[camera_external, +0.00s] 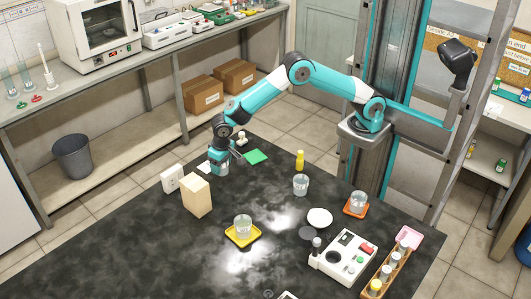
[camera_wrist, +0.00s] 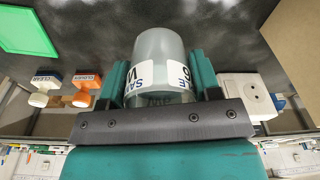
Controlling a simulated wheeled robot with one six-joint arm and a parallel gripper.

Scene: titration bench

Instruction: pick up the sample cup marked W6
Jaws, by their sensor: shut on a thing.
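My gripper (camera_wrist: 162,95) is shut on a translucent grey sample cup (camera_wrist: 158,47), with one finger on each side of it. The cup's white label (camera_wrist: 140,80) shows parts of the word "SAMPLE" and part of a mark. The mark is partly hidden and cannot be read in full. In the outside view my gripper (camera_external: 219,170) is low over the dark table's far left part; the held cup is not clearly visible there. I cannot tell whether the cup touches the table.
A green square (camera_external: 256,156) lies right of my gripper. A white socket box (camera_external: 173,179) and a cream block (camera_external: 197,196) stand close in front. Other cups stand on a yellow tray (camera_external: 230,238), on an orange tray (camera_external: 347,210) and on the bare table (camera_external: 285,205).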

